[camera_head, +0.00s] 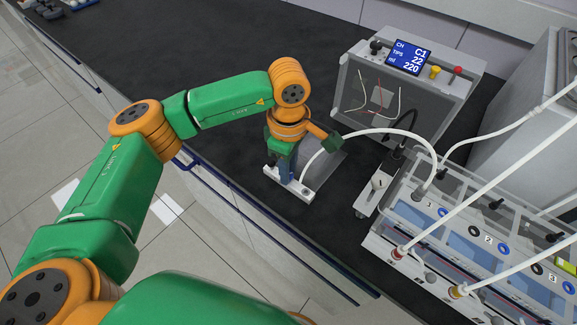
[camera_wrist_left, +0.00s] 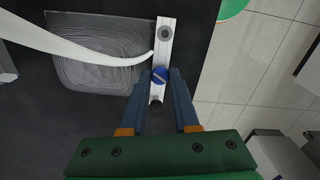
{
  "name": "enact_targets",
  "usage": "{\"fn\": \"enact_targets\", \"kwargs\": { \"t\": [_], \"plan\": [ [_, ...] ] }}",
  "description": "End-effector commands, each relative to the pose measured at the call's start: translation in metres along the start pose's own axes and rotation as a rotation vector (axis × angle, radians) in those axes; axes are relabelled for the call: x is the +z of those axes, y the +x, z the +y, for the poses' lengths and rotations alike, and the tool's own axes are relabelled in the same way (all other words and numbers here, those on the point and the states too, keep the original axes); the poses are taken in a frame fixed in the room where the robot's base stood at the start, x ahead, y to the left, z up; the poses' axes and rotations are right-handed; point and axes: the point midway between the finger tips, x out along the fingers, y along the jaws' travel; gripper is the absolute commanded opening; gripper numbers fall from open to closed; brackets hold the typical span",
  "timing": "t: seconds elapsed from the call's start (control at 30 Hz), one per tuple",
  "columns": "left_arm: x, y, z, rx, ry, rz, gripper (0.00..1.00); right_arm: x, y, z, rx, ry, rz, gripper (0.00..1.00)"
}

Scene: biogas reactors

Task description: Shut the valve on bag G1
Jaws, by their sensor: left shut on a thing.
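A clear flat bag (camera_head: 325,163) lies on the dark bench; it also shows in the wrist view (camera_wrist_left: 95,58). No label on it can be read. A white bar (camera_head: 302,191) runs along the bag's edge, with a round grey fitting at one end (camera_wrist_left: 165,33). The fingers hide the knob in the head view. My right gripper is not seen.
A white hose (camera_head: 378,131) arches from the bag towards the reactor rack (camera_head: 470,235) at right. A box with a blue display (camera_head: 409,57) stands behind the bag. The bench's front edge with a blue rail (camera_head: 255,211) is close to the gripper.

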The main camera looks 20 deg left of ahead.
Motion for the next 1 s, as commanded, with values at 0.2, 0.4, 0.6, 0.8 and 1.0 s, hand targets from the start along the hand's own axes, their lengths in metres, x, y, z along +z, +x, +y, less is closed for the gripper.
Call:
{"fn": "enact_targets", "kwargs": {
  "t": [0.2,0.4,0.6,0.8,1.0],
  "plan": [
    [0.000,0.000,0.000,0.001,0.000,0.000,0.00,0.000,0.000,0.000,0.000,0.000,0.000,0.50],
    [0.000,0.000,0.000,0.001,0.000,0.000,0.50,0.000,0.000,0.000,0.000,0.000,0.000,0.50],
    [0.000,0.000,0.000,0.000,0.000,0.000,0.59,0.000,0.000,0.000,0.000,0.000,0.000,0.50],
    [0.000,-0.009,0.001,0.005,-0.001,0.000,0.59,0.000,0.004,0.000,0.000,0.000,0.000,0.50],
    [0.000,-0.052,0.001,0.006,0.000,0.001,0.59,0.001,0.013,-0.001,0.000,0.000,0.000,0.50]
  ]
}}
